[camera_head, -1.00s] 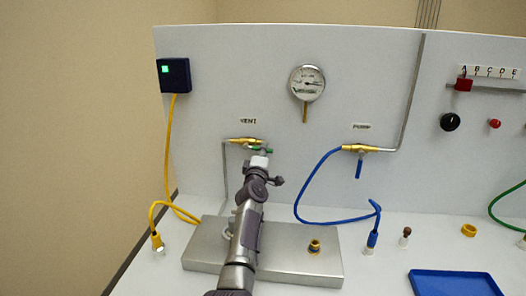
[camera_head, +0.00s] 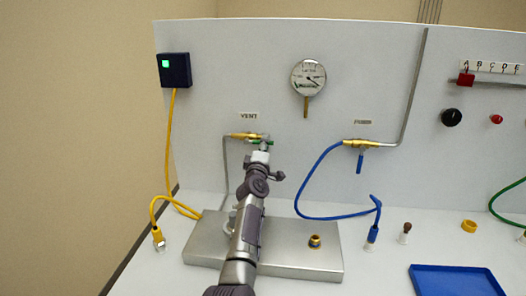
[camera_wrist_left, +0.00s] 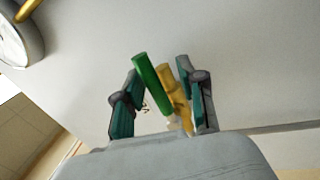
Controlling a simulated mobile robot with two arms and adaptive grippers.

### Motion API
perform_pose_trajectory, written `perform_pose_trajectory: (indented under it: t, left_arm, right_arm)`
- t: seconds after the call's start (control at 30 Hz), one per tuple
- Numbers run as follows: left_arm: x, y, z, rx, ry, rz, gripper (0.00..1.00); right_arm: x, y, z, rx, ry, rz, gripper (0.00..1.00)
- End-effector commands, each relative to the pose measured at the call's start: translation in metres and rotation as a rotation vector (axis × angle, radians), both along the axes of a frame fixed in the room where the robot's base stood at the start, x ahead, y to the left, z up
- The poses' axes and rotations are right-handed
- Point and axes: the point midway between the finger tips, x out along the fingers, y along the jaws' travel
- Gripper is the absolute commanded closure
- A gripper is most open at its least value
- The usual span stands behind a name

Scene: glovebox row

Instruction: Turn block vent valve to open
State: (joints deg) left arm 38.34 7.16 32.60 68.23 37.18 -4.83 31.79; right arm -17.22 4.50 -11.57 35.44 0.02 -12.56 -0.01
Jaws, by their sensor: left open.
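The vent valve has a brass body (camera_head: 243,136) on the panel under the VENT label (camera_head: 249,115). Its green handle (camera_head: 268,141) points to the right in the head view, mostly behind my gripper. In the left wrist view the green handle (camera_wrist_left: 151,82) and the brass body (camera_wrist_left: 174,88) lie between the two fingers. My left gripper (camera_head: 262,147) is at the valve; in the wrist view its fingers (camera_wrist_left: 162,103) stand open on either side of the handle with gaps. Contact cannot be told. My right gripper is not in view.
A metal block (camera_head: 300,262) with a brass port lies below my arm. A pump valve with a blue handle (camera_head: 360,163) and blue hose (camera_head: 310,182) is to the right. A gauge (camera_head: 308,77) hangs above. A blue tray (camera_head: 455,282) stands front right.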

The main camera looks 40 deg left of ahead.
Motion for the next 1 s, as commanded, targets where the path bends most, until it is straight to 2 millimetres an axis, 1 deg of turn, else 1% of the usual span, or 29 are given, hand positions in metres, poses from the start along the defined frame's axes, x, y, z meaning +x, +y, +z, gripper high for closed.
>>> perform_pose_trajectory:
  t: [0.07, 0.17, 0.4, 0.5, 0.6, 0.8, 1.0]
  left_arm:
    - [-0.005, -0.005, -0.003, -0.002, 0.000, -0.003, 0.60]
    - [-0.018, -0.012, -0.006, -0.002, 0.000, -0.001, 0.60]
    - [-0.063, -0.037, -0.016, -0.002, 0.001, 0.000, 0.60]
    - [-0.078, -0.046, -0.020, -0.002, 0.002, 0.001, 0.60]
    - [-0.090, -0.053, -0.022, 0.000, 0.002, 0.000, 0.60]
    - [-0.100, -0.058, -0.024, 0.000, 0.001, 0.000, 0.60]
    - [-0.100, -0.058, -0.024, 0.000, 0.001, 0.000, 0.60]
  right_arm:
    - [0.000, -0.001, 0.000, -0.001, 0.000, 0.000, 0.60]
    - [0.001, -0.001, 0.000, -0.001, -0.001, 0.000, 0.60]
    - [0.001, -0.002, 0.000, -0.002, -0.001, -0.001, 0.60]
    - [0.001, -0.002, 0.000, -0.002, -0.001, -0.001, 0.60]
    - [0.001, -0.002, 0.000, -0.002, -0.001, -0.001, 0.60]
    - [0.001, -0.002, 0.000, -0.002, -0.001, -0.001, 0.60]
    - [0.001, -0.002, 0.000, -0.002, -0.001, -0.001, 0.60]
